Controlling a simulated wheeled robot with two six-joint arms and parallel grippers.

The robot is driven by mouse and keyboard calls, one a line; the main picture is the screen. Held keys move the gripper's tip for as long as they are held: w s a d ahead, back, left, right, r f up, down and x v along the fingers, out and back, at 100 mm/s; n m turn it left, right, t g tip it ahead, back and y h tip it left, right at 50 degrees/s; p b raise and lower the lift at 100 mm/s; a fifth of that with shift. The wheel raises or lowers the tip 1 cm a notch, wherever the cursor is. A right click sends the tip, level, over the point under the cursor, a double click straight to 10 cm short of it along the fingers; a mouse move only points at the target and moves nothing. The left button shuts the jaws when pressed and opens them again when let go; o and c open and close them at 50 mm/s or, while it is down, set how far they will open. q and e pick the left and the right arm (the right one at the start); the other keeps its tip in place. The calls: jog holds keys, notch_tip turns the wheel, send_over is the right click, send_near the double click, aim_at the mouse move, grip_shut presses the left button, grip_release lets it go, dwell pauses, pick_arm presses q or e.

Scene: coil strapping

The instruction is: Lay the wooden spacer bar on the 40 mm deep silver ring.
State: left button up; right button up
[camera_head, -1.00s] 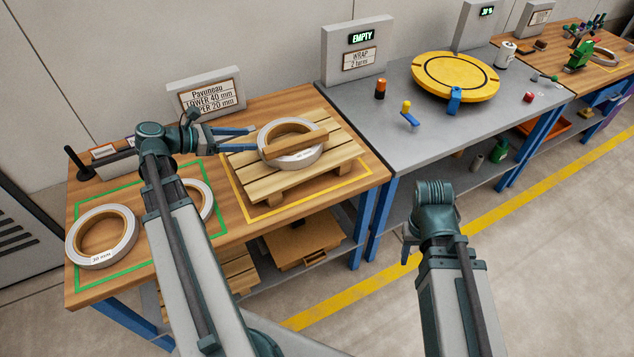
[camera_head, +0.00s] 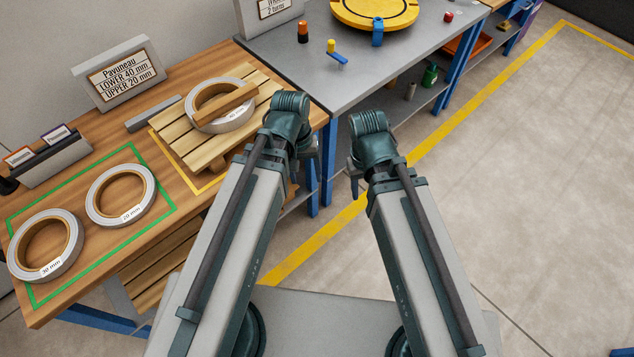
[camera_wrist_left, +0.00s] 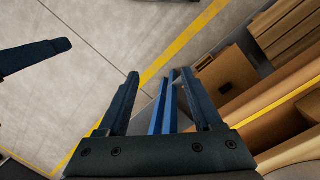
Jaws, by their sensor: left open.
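The silver ring (camera_head: 213,121) lies flat on the wooden pallet on the left bench; its small label is hard to read. The wooden spacer bar (camera_head: 225,103) lies across the top of this ring, spanning its hole. My left gripper (camera_wrist_left: 160,73) is open and empty in the left wrist view, over the floor and the bench's blue leg. In the head view, my left gripper (camera_head: 308,160) is right of the pallet, apart from bar and ring, its fingers mostly hidden. My right gripper (camera_head: 356,165) hangs right of it, its fingers too hidden to judge.
Two more silver rings, one marked 30 mm (camera_head: 69,262) and one marked 20 mm (camera_head: 143,209), lie inside the green outline. The pallet (camera_head: 180,133) stands in a yellow outline. A sign (camera_head: 118,73) stands behind. A grey table (camera_head: 290,50) adjoins. Floor at right is clear.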

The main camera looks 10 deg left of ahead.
pick_arm(q)
jog(key=shift+s+d+m+t+y, duration=0.1)
jog(key=shift+s+d+m+y, duration=0.4)
jog(key=shift+m, duration=0.4)
jog(key=shift+s+d+m+t+y, duration=0.1)
jog(key=shift+s+d+m+y, duration=0.4)
jog(key=shift+m, duration=0.4)
jog(key=shift+s+d+m+t+y, duration=0.1)
jog(key=shift+s+d+m+y, duration=0.25)
jog(key=shift+d+m, duration=0.45)
jog(key=shift+w+a, duration=0.1)
jog(key=shift+a, duration=0.05)
